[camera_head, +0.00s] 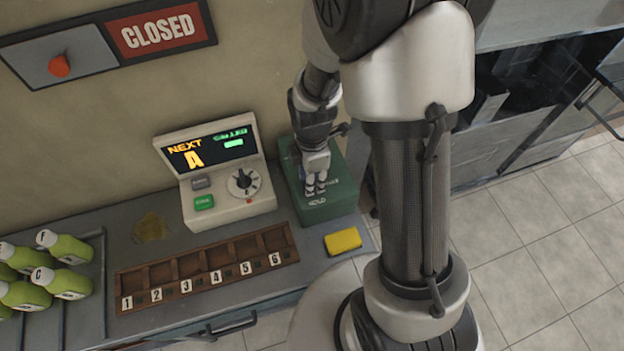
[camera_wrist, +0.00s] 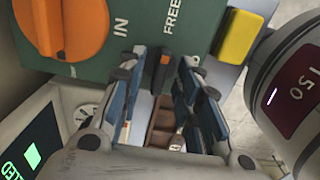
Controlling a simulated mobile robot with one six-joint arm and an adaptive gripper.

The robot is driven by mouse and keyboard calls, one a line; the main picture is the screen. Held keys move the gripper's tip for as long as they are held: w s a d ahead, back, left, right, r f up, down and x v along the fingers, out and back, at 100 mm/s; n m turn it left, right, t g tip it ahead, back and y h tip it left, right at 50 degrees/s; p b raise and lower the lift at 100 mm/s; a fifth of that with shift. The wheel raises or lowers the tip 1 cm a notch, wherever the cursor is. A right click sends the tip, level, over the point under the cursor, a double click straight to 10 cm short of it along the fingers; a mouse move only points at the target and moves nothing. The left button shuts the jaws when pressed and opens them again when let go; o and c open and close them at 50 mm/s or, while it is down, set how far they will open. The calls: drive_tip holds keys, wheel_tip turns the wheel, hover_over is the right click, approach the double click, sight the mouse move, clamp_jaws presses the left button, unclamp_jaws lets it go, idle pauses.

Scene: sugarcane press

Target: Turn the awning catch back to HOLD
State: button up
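The green box (camera_head: 340,205) stands at the right end of the counter, with a HOLD label at its front edge. In the wrist view its face (camera_wrist: 100,70) carries a large orange knob (camera_wrist: 62,25), the words IN and FREE, and a partly hidden label. A small dark catch with an orange mark (camera_wrist: 162,72) lies between my fingertips, below FREE. My gripper (camera_head: 316,188) points down over the box; in the wrist view its fingers (camera_wrist: 155,75) are apart, on either side of the catch. Contact and the catch's exact setting are unclear.
A console (camera_head: 220,170) reading NEXT A stands left of the box. A numbered wooden rack (camera_head: 205,268) and a yellow block (camera_head: 343,241) lie in front. A CLOSED sign (camera_head: 158,30) and red knob (camera_head: 59,64) are on the wall.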

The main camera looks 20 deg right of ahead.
drive_tip(key=shift+f, duration=0.2)
clamp_jaws()
idle(0.3)
